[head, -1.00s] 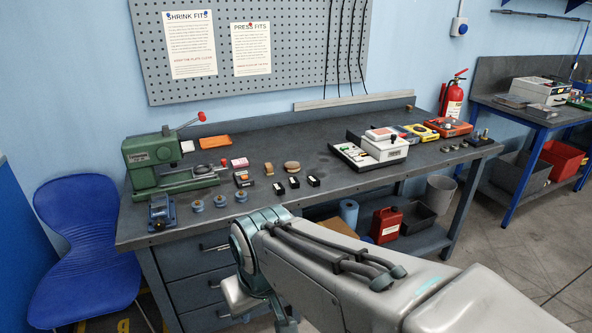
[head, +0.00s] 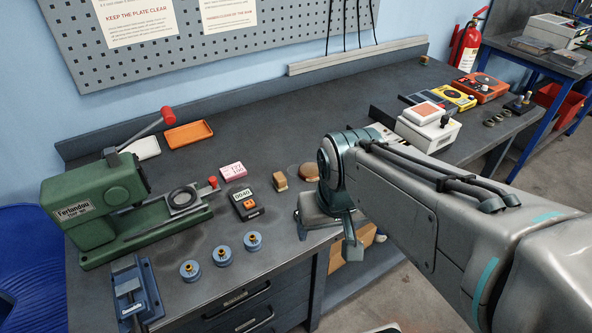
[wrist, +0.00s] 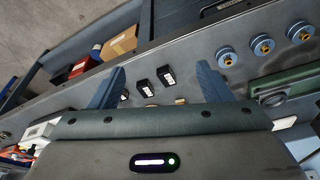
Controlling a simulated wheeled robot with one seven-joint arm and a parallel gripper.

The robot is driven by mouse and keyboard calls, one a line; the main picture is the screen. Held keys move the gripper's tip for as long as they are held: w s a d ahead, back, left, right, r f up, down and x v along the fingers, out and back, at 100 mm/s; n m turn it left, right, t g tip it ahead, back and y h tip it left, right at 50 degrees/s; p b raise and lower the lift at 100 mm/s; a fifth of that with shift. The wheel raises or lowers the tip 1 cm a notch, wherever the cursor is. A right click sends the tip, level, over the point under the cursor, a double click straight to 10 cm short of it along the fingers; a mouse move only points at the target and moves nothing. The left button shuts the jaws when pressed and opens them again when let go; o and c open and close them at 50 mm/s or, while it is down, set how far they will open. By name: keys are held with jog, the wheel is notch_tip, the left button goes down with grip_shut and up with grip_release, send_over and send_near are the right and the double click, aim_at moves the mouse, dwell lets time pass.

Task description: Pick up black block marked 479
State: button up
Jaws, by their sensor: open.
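My gripper (wrist: 162,66) is open and empty, its two blue fingers spread wide in the wrist view. Small black blocks with white labels sit on the dark bench: one (wrist: 164,76) and another (wrist: 141,87) show between the fingers, and a third (wrist: 124,95) is beside the left finger. The labels are too small to read, so I cannot tell which is 479. In the head view my gripper (head: 345,232) hangs over the bench's front edge, and my arm hides the blocks.
Blue round knobs (head: 221,255), a black device with an orange button (head: 248,204), a pink box (head: 233,171) and a brown block (head: 280,181) are left of my gripper. A green press (head: 110,205) stands farther left. A white instrument (head: 430,124) is at right.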

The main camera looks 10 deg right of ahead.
jog(key=w+m+g+b, duration=0.1)
jog(key=w+m+g, duration=0.2)
jog(key=w+m, duration=1.15)
jog(key=shift+n, duration=0.45)
jog(key=f, duration=0.7)
jog(key=shift+w+a+f, duration=0.25)
jog(key=shift+w+f, duration=0.05)
jog(key=shift+s+d+f, duration=0.1)
jog(key=shift+s+f, duration=0.1)
jog(key=shift+f, duration=1.15)
jog(key=shift+s+d+f, duration=0.1)
jog(key=shift+s+f, duration=0.05)
jog(key=shift+f, duration=1.2)
jog(key=c, duration=1.3)
